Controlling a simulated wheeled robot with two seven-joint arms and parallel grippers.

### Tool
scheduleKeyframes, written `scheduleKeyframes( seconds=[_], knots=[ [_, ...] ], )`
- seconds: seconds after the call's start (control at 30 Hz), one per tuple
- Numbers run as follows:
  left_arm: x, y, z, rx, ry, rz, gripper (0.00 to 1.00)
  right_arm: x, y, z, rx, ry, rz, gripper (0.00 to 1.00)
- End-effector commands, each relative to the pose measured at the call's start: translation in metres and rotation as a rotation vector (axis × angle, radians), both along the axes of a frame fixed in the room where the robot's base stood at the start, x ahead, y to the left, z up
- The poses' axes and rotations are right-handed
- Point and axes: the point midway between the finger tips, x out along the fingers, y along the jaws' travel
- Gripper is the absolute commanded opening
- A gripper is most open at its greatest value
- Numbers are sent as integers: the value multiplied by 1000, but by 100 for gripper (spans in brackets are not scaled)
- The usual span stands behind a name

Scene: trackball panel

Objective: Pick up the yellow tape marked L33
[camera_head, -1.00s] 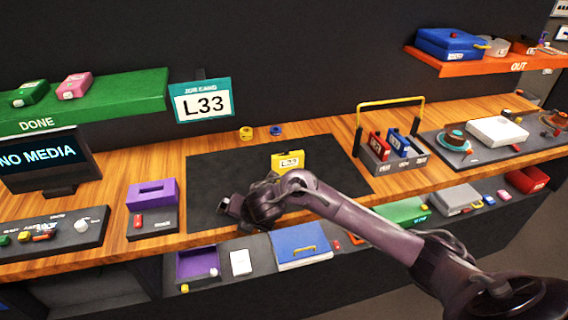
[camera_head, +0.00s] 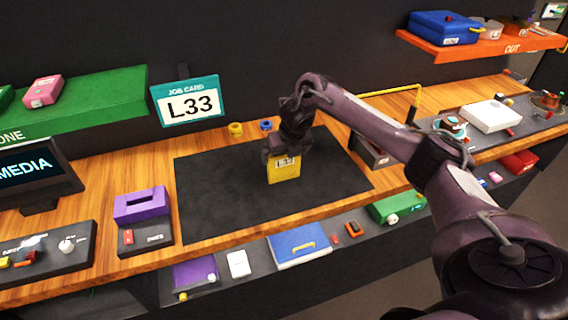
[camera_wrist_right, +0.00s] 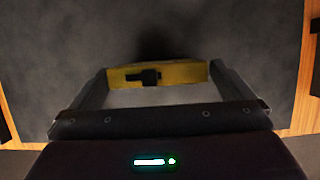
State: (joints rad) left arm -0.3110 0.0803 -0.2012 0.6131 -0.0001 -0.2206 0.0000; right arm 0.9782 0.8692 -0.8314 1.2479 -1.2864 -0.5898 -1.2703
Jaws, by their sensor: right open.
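The yellow tape marked L33 (camera_head: 284,172) stands on the dark mat (camera_head: 225,190) in the head view, its upper part partly covered by my right gripper (camera_head: 282,157). My right gripper is open and points down over the tape. In the right wrist view the yellow tape (camera_wrist_right: 185,73) shows edge-on between the two fingertips, with a black mark on it. The fingers stand at its two ends; I cannot tell whether they touch it. A job card (camera_head: 190,105) reading L33 stands behind the mat. My left gripper is not in view.
A purple box (camera_head: 142,207) sits left of the mat. Small yellow (camera_head: 235,129) and blue (camera_head: 266,124) rolls lie behind it. A rack with a yellow handle (camera_head: 400,90) is at the right, partly hidden by my arm. The mat's left half is clear.

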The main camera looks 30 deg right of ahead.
Motion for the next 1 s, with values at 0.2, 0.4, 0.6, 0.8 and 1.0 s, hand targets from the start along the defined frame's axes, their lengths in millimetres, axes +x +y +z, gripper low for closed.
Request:
scheduleKeyframes(
  seconds=[0.2,0.4,0.6,0.8,1.0],
  knots=[
    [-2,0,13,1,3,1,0,8,0,-29,2,3,-1,100],
    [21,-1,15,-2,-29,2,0,10,-1,-35,0,0,0,100],
    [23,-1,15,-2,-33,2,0,10,-1,-34,0,-1,0,87],
    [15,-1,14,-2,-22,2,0,11,-1,-33,1,-2,-1,61],
    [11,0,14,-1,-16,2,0,11,-1,-33,1,-3,-1,60]
  ],
)
